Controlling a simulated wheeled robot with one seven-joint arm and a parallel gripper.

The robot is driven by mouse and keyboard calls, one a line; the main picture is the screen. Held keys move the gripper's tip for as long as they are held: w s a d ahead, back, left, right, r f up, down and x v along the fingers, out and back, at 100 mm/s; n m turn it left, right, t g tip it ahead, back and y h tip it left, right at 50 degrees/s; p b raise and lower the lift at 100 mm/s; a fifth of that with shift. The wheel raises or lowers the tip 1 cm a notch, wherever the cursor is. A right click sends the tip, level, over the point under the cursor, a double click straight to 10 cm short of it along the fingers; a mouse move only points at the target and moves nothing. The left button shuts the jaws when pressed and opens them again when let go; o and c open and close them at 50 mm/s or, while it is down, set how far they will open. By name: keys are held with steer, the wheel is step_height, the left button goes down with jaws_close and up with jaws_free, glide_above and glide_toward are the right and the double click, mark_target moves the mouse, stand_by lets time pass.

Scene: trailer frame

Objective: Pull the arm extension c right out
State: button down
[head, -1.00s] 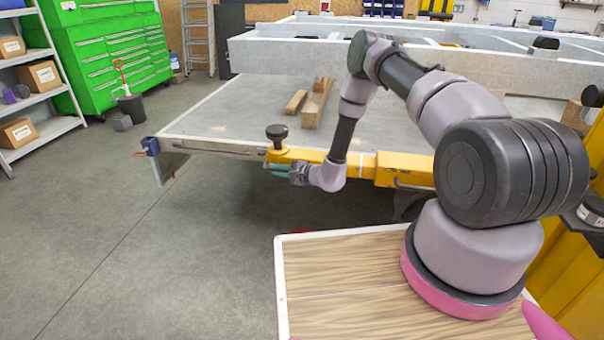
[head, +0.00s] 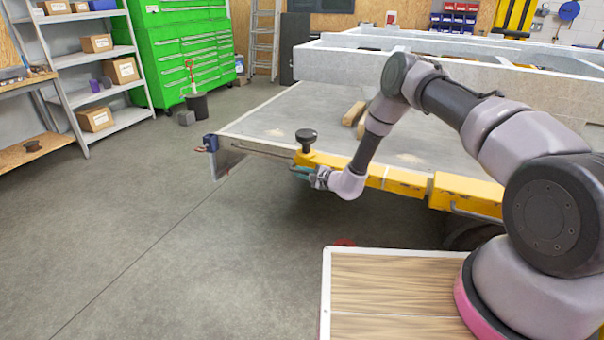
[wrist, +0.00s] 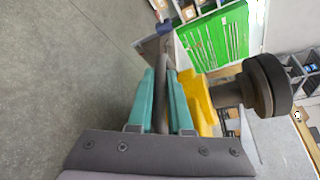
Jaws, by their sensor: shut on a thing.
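The arm extension c (head: 400,181) is a yellow beam along the trailer bed's edge, with a round black pad (head: 306,138) upright on its left end. It comes out leftward from a thicker yellow sleeve (head: 470,196). In the wrist view the yellow beam (wrist: 201,98) and the large black pad (wrist: 268,86) are right of my fingers. My gripper (head: 301,173) is at the beam's left end, on its near side. Its teal fingers are shut on a dark bar-like handle (wrist: 160,110), which runs between them in the wrist view. My wrist hides part of the beam.
The grey trailer bed (head: 290,115) lies behind the beam, with a blue fitting (head: 210,143) at its left corner. Wooden blocks (head: 354,113) lie on the bed. The floor left of the beam is clear. Shelves (head: 95,90) and a green cabinet (head: 185,55) stand farther back.

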steer(key=c, duration=0.8)
jaws_free()
steer(key=shift+s+a, duration=0.1)
steer(key=shift+a, duration=0.2)
steer(key=shift+c, duration=0.2)
steer(key=shift+d, duration=0.15)
steer(key=shift+s+d+r, duration=0.1)
steer(key=shift+s+d, duration=0.05)
steer(key=shift+d, duration=0.1)
steer(key=v, duration=1)
